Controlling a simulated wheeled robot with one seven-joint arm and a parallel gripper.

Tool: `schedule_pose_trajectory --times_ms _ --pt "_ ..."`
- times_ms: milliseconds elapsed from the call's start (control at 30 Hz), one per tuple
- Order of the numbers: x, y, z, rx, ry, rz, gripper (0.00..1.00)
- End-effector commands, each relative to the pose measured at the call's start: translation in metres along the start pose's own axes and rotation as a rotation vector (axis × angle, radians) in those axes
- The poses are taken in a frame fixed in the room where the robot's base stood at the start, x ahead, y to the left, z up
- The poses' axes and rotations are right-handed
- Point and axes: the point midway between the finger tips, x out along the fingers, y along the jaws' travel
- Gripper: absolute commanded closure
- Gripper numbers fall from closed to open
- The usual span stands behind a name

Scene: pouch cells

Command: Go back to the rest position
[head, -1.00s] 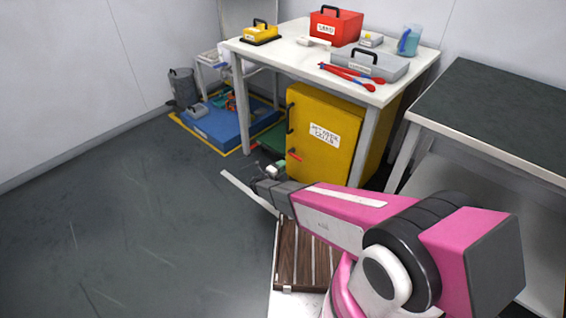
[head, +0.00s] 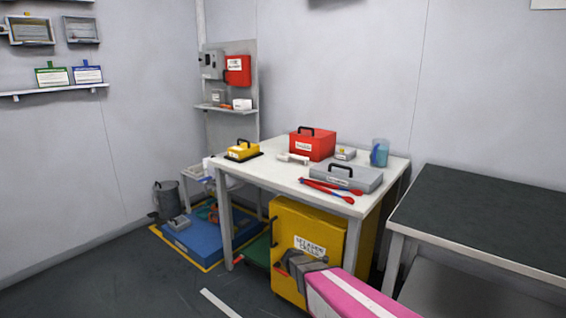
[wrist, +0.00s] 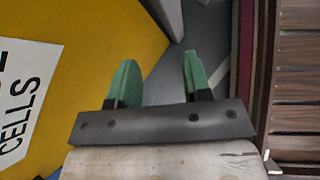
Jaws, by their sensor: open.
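My gripper (wrist: 158,75) shows in the wrist view with its two green fingers apart and nothing between them. In the head view my pink arm comes in from the bottom edge, and its grey end, with my gripper (head: 284,262), is in front of the yellow cabinet (head: 345,238). The fingertips are small and hard to make out there. In the wrist view the cabinet's yellow face (wrist: 115,30) and its label (wrist: 25,95), reading "CELLS", fill the left side. Any gap between gripper and cabinet is hard to judge.
A white table (head: 262,178) stands over the cabinet, holding a red box (head: 312,149), a grey case (head: 345,180), red-blue tongs (head: 325,189) and a blue jug (head: 379,155). A dark-topped bench (head: 490,220) stands right. A blue platform (head: 195,240) lies left. Floor (head: 110,280) is clear at front left.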

Motion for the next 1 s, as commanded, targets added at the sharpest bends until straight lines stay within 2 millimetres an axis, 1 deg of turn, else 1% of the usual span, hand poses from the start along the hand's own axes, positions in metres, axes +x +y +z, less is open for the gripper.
schedule_pose_trajectory --times_ms 33,200,400,500,600,700,1000 --pt "-0.006 -0.019 0.02 0.141 0.059 -0.038 0.55" --pt "-0.021 -0.057 0.057 0.623 0.243 -0.2 0.55" --pt "-0.051 -0.095 0.091 1.146 0.412 -0.438 0.55" --pt "-0.064 -0.106 0.102 1.339 0.466 -0.549 0.55" --pt "-0.073 -0.113 0.109 1.466 0.499 -0.63 0.55" --pt "-0.078 -0.115 0.112 1.532 0.515 -0.676 0.55" --pt "-0.079 -0.114 0.112 1.55 0.518 -0.69 0.55"
